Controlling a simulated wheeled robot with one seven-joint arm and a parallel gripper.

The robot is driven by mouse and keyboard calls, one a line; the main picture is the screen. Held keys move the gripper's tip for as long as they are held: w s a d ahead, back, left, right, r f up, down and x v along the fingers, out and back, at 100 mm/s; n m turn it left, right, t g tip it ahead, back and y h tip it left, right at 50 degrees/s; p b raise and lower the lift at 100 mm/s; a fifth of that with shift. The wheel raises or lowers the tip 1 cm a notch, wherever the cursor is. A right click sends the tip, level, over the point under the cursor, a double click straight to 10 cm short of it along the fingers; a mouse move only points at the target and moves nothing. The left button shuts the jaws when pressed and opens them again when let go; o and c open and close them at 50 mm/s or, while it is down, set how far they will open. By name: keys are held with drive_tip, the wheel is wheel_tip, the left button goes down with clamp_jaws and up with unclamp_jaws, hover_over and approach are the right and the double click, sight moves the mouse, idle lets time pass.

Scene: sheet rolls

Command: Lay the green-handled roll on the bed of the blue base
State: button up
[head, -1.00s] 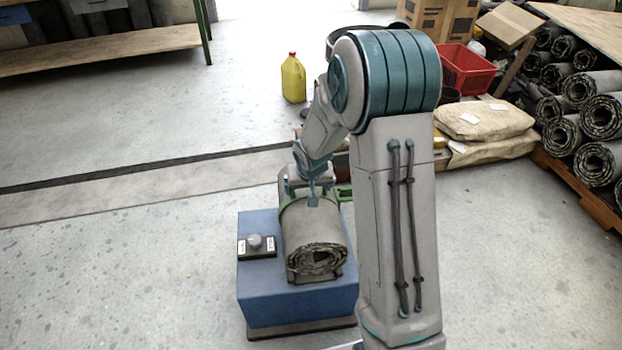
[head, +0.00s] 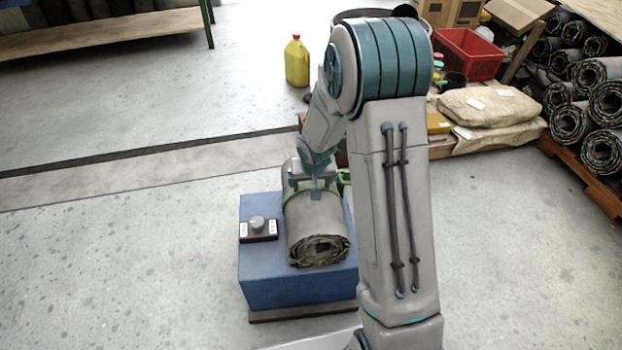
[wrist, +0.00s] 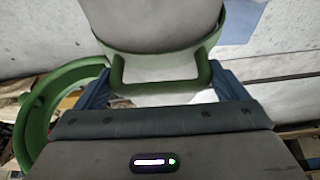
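The grey sheet roll (head: 318,228) lies lengthwise over the top of the blue base (head: 262,285), with its spiral end towards me. It covers the bed, so I cannot tell whether it rests fully on it. A green band circles the roll near its far end. My gripper (head: 316,184) is above that band. In the wrist view the green handle (wrist: 162,88) sits between my gripper's two blue fingers (wrist: 162,80), which reach its sides. A separate green curved piece (wrist: 32,115) stands to the left there, and right of the roll in the head view (head: 345,177).
A dark box with a round knob (head: 258,225) sits on the base left of the roll. A yellow jug (head: 297,62), a red crate (head: 468,54), sacks (head: 488,106) and stacked rolls (head: 585,105) stand farther back. Floor left of the base is clear.

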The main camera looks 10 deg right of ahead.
drive_tip(key=shift+o, duration=0.4)
drive_tip(key=shift+s+r+p, duration=0.1)
drive_tip(key=shift+r+p, duration=0.3)
drive_tip(key=shift+r, duration=0.2)
drive_tip(key=p+v, duration=0.4)
drive_tip(key=v, duration=0.7)
drive_tip(key=s+r+g, duration=0.1)
drive_tip(key=s+r, duration=0.2)
drive_tip(key=s, duration=0.4)
drive_tip(key=s+r+g, duration=0.1)
drive_tip(key=s+r, duration=0.2)
drive_tip(key=s, duration=0.5)
drive_tip(key=s+r+n+g, duration=0.1)
drive_tip(key=s+r, duration=0.3)
drive_tip(key=s, duration=0.4)
drive_tip(key=shift+s+r, duration=0.1)
wheel_tip(320, 180, up, 29)
drive_tip(key=t+p, duration=0.1)
drive_tip(key=p, duration=2.4)
drive_tip(key=shift+f, duration=0.25)
